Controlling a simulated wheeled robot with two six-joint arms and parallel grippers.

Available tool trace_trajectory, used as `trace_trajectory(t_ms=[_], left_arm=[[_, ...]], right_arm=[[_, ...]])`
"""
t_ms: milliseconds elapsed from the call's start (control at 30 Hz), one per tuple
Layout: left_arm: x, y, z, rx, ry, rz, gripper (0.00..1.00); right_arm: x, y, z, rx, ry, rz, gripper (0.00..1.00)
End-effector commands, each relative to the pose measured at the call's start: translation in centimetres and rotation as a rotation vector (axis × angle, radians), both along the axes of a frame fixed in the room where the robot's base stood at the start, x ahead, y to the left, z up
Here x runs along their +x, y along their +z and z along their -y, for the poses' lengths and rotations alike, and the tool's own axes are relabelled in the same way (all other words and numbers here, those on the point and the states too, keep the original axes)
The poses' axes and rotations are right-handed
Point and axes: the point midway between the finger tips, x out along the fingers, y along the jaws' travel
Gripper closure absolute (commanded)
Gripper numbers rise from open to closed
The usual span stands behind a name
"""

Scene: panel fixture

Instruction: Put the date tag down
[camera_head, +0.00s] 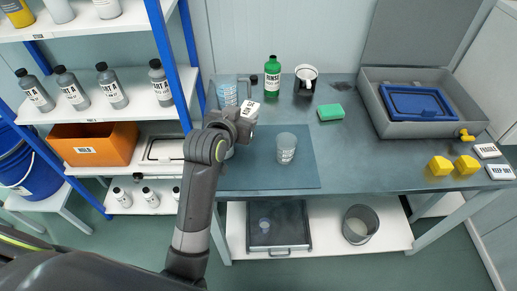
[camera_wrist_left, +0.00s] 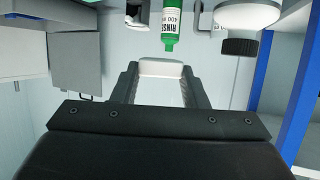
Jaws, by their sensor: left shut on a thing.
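My left gripper (camera_head: 243,113) is shut on a small white tag (camera_head: 249,108) with dark print too small to read. I take it to be the date tag. It is held above the workbench (camera_head: 365,165), over the back left part of the dark mat (camera_head: 300,174). In the left wrist view the tag (camera_wrist_left: 161,68) sits between the two fingertips (camera_wrist_left: 160,75), its plain pale side showing. A frosted labelled cup (camera_head: 286,148) stands on the mat, right of the gripper. My right gripper is not in view.
A clear labelled beaker (camera_head: 227,92) stands close behind the gripper. An open grey case (camera_head: 390,128) is at the right. The mat's front right is clear.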

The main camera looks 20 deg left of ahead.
Motion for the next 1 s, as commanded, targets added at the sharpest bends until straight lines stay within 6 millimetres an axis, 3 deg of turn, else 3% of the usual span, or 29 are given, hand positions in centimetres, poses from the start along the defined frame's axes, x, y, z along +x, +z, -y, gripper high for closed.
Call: trace_trajectory(t_ms=[267, 500, 1000], left_arm=[[-0.1, -7.1, 0.0, -0.002, 0.000, -0.009, 0.81], [-0.1, -12.4, 0.0, -0.001, 0.001, -0.005, 0.81], [0.0, -17.6, 0.0, -0.002, 0.001, -0.001, 0.81]], right_arm=[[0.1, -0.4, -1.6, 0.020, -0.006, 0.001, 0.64], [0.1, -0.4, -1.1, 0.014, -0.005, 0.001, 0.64], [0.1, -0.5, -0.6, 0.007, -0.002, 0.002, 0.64]])
